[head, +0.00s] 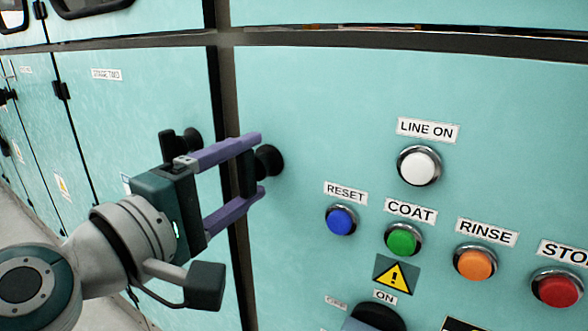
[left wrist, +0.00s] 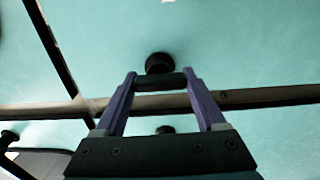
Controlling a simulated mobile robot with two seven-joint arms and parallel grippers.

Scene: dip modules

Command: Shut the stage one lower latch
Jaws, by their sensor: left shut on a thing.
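My left gripper (head: 259,164), with two purple fingers, is shut on a black latch handle (head: 247,173) beside the dark vertical post. The handle is a short bar on a round black base (head: 268,160) on the turquoise panel. In the left wrist view the bar (left wrist: 160,80) spans the gap between the fingertips, in front of its round base (left wrist: 158,62). No label naming this latch is legible. A second black latch (head: 185,141) sits left of the post, partly behind my gripper. My right gripper is not in view.
To the right are a white LINE ON button (head: 419,166) and blue RESET (head: 341,219), green COAT (head: 403,239), orange RINSE (head: 475,262) and red (head: 558,288) buttons. A dark rotary knob (head: 374,318) is below. The dark post (head: 229,110) runs vertically between panels.

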